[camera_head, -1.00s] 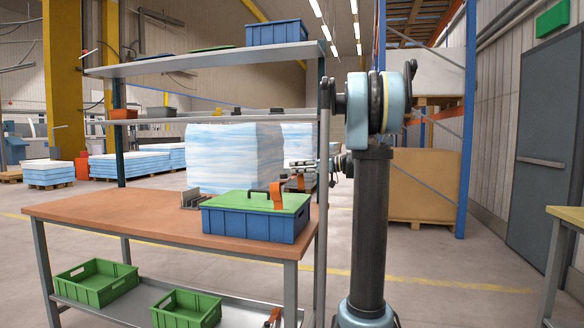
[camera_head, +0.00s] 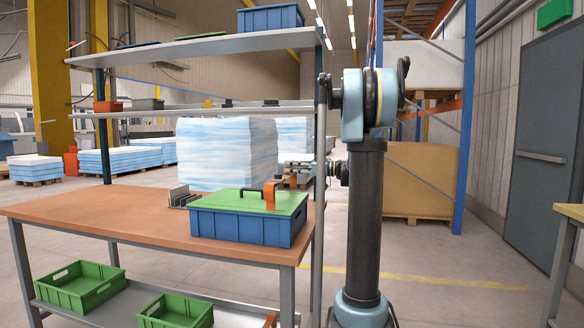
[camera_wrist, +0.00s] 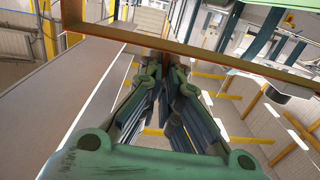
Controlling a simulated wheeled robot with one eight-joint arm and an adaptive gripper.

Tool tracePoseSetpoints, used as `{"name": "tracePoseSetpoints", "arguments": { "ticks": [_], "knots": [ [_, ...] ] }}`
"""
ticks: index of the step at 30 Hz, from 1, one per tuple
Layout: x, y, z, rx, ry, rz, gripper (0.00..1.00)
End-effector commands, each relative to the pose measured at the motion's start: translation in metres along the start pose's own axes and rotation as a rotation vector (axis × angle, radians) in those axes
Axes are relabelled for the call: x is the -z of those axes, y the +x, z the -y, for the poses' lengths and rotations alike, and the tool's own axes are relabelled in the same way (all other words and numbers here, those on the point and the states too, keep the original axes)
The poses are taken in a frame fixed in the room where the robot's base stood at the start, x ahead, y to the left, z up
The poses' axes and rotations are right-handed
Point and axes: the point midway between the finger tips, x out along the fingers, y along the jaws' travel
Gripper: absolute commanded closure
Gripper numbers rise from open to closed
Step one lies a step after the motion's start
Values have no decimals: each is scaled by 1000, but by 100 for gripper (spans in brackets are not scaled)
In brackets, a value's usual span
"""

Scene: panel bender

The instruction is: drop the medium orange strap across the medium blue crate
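A blue crate (camera_head: 238,226) with a green lid (camera_head: 236,202) and black handle stands on the bench. An orange strap (camera_head: 270,192), bent with a leg hanging down, is in front of or over the lid's right part. I cannot tell whether it touches the lid. My gripper (camera_head: 284,175) reaches in from the right at the strap's top. In the wrist view my fingers (camera_wrist: 166,62) come together at the strap's long bar (camera_wrist: 225,65), which crosses the picture. The strap's far end is out of that view.
The brown bench (camera_head: 100,213) has free room left of the crate, with grey upright plates (camera_head: 181,197) beside it. Shelf posts (camera_head: 319,200) stand close to my arm. Another blue crate (camera_head: 268,18) is on the top shelf; green crates (camera_head: 82,288) are below.

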Motion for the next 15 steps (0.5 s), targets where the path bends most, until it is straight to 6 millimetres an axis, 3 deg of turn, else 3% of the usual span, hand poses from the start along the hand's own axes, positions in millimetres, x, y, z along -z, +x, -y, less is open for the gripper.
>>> {"name": "tracePoseSetpoints", "arguments": {
  "ticks": [15],
  "knots": [
    [-33,1,0,1,0,0,100]
  ]
}}
